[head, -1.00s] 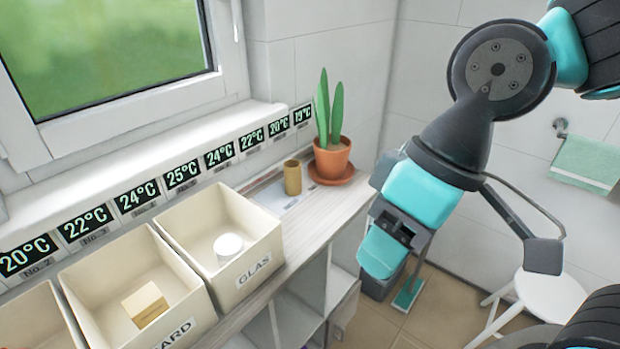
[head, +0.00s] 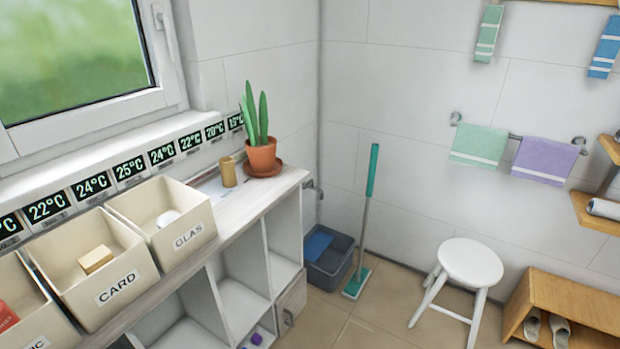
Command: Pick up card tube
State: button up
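The card tube (head: 228,171) is a small tan cylinder. It stands upright on the pale shelf top, between the GLAS bin and the potted plant. Nothing covers it in the head view. My gripper is out of the picture now, so its fingers and whatever they may hold cannot be seen.
The CARD bin (head: 128,297) holds a tan block (head: 96,259). The GLAS bin (head: 203,230) holds a white round item (head: 168,217). A potted plant (head: 262,155) stands right of the tube. A bucket (head: 330,268), mop (head: 369,220) and white stool (head: 470,262) stand on the floor.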

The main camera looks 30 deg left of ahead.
aim_at(227, 172)
jog(key=z, duration=0.25)
jog(key=i, duration=0.55)
jog(key=u, duration=0.45)
jog(key=i, duration=1.45)
jog(key=u, duration=1.45)
jog(key=i, duration=0.9)
jog(key=u, duration=1)
jog(key=i, duration=0.2)
jog(key=u, duration=0.25)
